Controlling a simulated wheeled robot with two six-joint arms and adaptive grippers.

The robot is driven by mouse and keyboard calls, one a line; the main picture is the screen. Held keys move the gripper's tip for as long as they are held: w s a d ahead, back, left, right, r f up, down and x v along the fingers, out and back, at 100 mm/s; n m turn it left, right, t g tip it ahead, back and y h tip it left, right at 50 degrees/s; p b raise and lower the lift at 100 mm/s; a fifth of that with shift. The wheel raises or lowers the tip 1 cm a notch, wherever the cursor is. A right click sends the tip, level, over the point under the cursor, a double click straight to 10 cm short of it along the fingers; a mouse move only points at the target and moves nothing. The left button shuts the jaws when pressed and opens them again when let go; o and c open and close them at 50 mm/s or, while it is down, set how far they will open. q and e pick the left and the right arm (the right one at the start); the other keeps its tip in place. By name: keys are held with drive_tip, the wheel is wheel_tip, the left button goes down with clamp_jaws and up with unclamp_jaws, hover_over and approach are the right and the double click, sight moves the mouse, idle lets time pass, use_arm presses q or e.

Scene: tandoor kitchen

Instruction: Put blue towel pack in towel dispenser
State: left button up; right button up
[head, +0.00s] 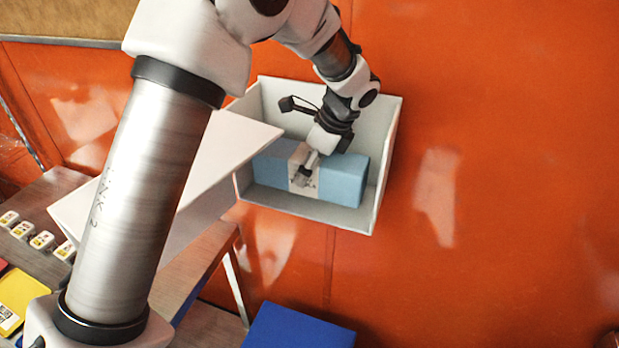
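The towel dispenser (388,140) is a white open-fronted box on the orange wall. Its white front panel (222,152) stands swung out to the left. The blue towel pack (345,181) is light blue with a pale band around its middle. It lies lengthwise inside the dispenser, at the bottom. My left gripper (303,176) reaches into the dispenser from above, with its fingertips at the pack's pale band. The fingers are small and partly hidden, so I cannot tell whether they grip the pack. My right gripper is out of view.
A wooden table (205,250) stands at the lower left, below the panel. Several small white items (22,231) and a yellow pack (20,293) are at the far left. A dark blue box (298,330) is at the bottom. The wall right of the dispenser is clear.

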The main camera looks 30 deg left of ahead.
sight(323, 157)
use_arm(q)
wheel_tip(323, 157, down, 4)
drive_tip(key=shift+r+p, duration=0.15)
drive_tip(key=shift+p, duration=0.4)
drive_tip(key=shift+w, duration=0.1)
drive_tip(key=o, duration=1.5)
drive_tip(key=shift+d+r+b, duration=0.1)
drive_tip(key=shift+r+b, duration=0.15)
drive_tip(key=shift+b, duration=0.1)
drive_tip(key=b+v, duration=0.3)
drive_tip(key=v, duration=0.7)
drive_tip(key=shift+d+r, duration=0.25)
drive_tip(key=shift+r, duration=0.1)
drive_tip(key=shift+d+r, duration=0.1)
drive_tip(key=shift+r, duration=0.25)
